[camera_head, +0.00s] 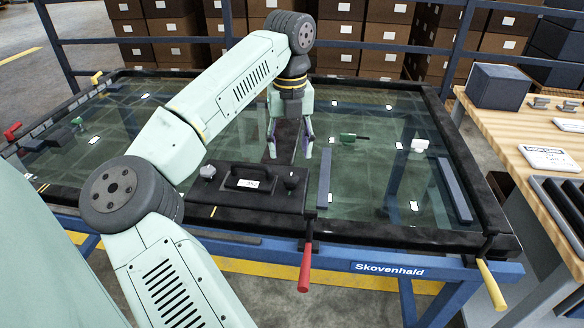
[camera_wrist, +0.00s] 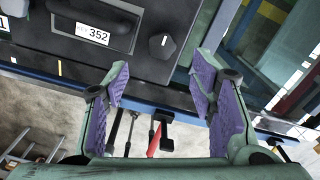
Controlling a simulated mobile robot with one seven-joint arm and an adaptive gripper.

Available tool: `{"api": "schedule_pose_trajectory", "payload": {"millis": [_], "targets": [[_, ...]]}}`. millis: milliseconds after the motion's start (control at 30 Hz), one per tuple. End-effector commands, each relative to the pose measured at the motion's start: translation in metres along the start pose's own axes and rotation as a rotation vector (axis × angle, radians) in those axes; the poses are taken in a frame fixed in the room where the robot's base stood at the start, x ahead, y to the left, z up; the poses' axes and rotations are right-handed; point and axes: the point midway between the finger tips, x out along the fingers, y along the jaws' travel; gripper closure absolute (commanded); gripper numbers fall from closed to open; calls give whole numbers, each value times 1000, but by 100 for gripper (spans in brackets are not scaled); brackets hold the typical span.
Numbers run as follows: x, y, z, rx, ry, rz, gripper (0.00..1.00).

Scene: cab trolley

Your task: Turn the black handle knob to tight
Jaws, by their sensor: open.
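A black knob (camera_head: 291,180) stands on the right part of a black clamp plate (camera_head: 228,203) at the front of the glass table. In the wrist view the knob (camera_wrist: 163,43) shows a short white mark on its top. A black handle (camera_head: 250,176) with a white label sits left of it; the label reads 352 in the wrist view (camera_wrist: 93,33). My gripper (camera_head: 290,148) points down above the plate, close to the black knob. In the wrist view its fingers (camera_wrist: 160,90) are spread and empty, with the knob beyond them, not between them.
A grey knob (camera_head: 207,171) is at the plate's left end. A red lever (camera_head: 305,268) hangs at the table's front edge, and a yellow lever (camera_head: 491,284) at the right corner. A wooden bench (camera_head: 540,185) stands at right.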

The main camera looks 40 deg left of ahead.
Motion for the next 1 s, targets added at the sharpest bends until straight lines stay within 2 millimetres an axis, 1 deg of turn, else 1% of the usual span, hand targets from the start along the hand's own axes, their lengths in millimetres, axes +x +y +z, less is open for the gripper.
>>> {"api": "schedule_pose_trajectory", "payload": {"millis": [33,200,400,567,800,1000], "targets": [[10,0,0,2,4,-1,49],[42,-1,-1,4,3,-3,49],[68,-1,-1,4,2,-4,49],[77,-2,0,4,0,-5,49],[78,-2,0,5,-1,-5,49],[78,-2,0,5,-1,-4,62]]}}
